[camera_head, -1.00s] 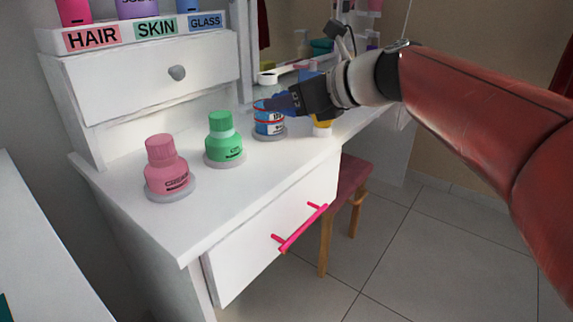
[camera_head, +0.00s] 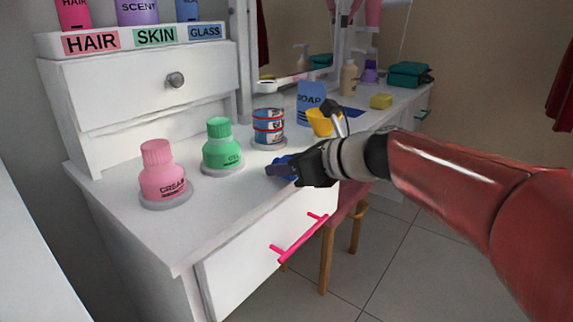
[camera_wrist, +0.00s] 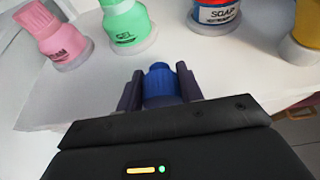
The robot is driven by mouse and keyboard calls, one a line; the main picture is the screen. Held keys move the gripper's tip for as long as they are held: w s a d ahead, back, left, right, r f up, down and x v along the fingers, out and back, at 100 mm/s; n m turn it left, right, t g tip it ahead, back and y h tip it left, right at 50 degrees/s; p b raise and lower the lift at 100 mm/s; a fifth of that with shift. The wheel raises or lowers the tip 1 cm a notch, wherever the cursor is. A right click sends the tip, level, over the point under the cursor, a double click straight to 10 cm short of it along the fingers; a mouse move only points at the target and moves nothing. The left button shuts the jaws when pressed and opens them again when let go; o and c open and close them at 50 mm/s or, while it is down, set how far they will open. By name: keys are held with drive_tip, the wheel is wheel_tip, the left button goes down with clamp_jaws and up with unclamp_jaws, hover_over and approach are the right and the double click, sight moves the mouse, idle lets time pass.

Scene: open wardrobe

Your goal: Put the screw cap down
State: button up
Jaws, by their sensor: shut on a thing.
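A blue screw cap (camera_wrist: 160,84) sits between the two fingers of my gripper (camera_wrist: 158,88) in the wrist view. My gripper also shows in the head view (camera_head: 284,168), over the front part of the white tabletop (camera_head: 225,205), with a little blue showing at its fingers. I cannot tell whether the cap touches the tabletop. An open clear jar with red and blue bands (camera_head: 268,122) stands behind my gripper; it shows a SOAP label in the wrist view (camera_wrist: 215,12).
A green gel bottle (camera_head: 222,146) and a pink cream bottle (camera_head: 163,175) stand on grey discs to the left. A yellow cup (camera_head: 323,122) and a blue SOAP pouch (camera_head: 310,100) are behind. The front left of the tabletop is clear. A pink handle (camera_head: 298,238) juts from the drawer below.

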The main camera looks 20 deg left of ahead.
drive_tip(key=shift+f, duration=0.15)
drive_tip(key=o, duration=1)
drive_tip(key=shift+d+b, duration=0.1)
drive_tip(key=shift+b, duration=0.35)
drive_tip(key=p+v, duration=0.1)
drive_tip(key=v, duration=0.7)
drive_tip(key=s+d+f+n+h, duration=0.4)
drive_tip(key=s+d+f+n, duration=0.2)
drive_tip(key=d+n, duration=0.1)
drive_tip(key=s+d+f+n+h, duration=0.4)
drive_tip(key=s+d+f+n, duration=0.2)
drive_tip(key=d+n, duration=0.2)
drive_tip(key=s+d+f+n+h, duration=0.4)
drive_tip(key=s+d+f+n, duration=0.2)
drive_tip(key=d+n, duration=0.1)
drive_tip(key=shift+d+t, duration=0.3)
drive_tip(key=shift+d, duration=0.25)
drive_tip(key=shift+r, duration=0.15)
